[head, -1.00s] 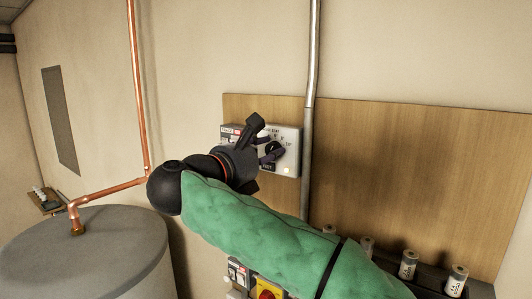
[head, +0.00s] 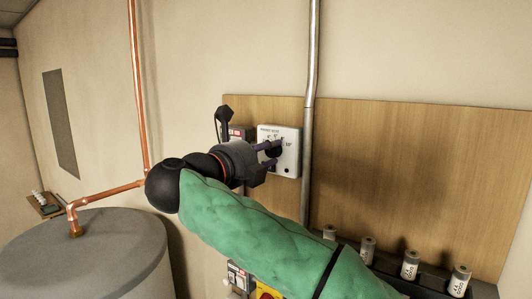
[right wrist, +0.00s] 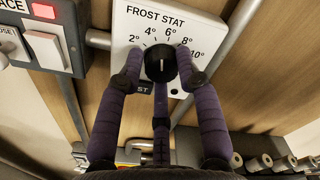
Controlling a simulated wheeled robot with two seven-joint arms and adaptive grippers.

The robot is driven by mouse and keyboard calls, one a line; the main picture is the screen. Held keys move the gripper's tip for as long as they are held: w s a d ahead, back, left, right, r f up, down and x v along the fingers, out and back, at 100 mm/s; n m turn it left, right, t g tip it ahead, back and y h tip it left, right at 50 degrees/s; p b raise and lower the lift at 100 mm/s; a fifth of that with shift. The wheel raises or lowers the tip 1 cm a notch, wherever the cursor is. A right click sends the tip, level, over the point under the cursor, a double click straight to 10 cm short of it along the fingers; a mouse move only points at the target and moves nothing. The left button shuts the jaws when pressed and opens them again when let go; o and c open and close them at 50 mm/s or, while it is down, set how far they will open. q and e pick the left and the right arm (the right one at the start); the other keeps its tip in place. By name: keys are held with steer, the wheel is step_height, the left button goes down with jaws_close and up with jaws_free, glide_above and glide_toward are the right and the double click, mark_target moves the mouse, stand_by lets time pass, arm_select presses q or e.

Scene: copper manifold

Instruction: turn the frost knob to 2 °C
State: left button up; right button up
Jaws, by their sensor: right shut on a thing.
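The frost knob (right wrist: 161,63) is a round black dial with a white pointer mark, on a white FROST STAT box (right wrist: 128,14) with a scale from 2° to 10°. In the right wrist view the mark stands near upright, around the 4° to 6° side; I cannot read it exactly. My right gripper (right wrist: 160,66) is shut on the knob, with purple fingers on both sides and a third below. In the head view the right gripper (head: 270,151) reaches the box (head: 291,139) from the left and partly covers the knob. My left gripper is not in view.
A grey switch box with a red lamp (right wrist: 43,11) sits close left of the frost box. A metal conduit (head: 311,75) runs just right of it on the wooden board (head: 420,160). Labelled cylinders (head: 410,264) stand lower right, and a grey tank (head: 85,255) lower left.

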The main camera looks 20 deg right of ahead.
steer(key=n, duration=0.3)
steer(key=n+p, duration=0.1)
steer(key=n, duration=0.1)
steer(key=shift+s+d+r, duration=0.1)
steer(key=shift+s+r, duration=0.05)
steer(key=shift+r, duration=0.2)
steer(key=shift+f+n, duration=0.15)
steer(key=shift+n, duration=1.45)
steer(key=o, duration=1.1)
steer(key=shift+o, duration=0.2)
steer(key=shift+w+a+f, duration=0.2)
steer(key=shift+w+f, duration=0.05)
steer(key=shift+w, duration=0.1)
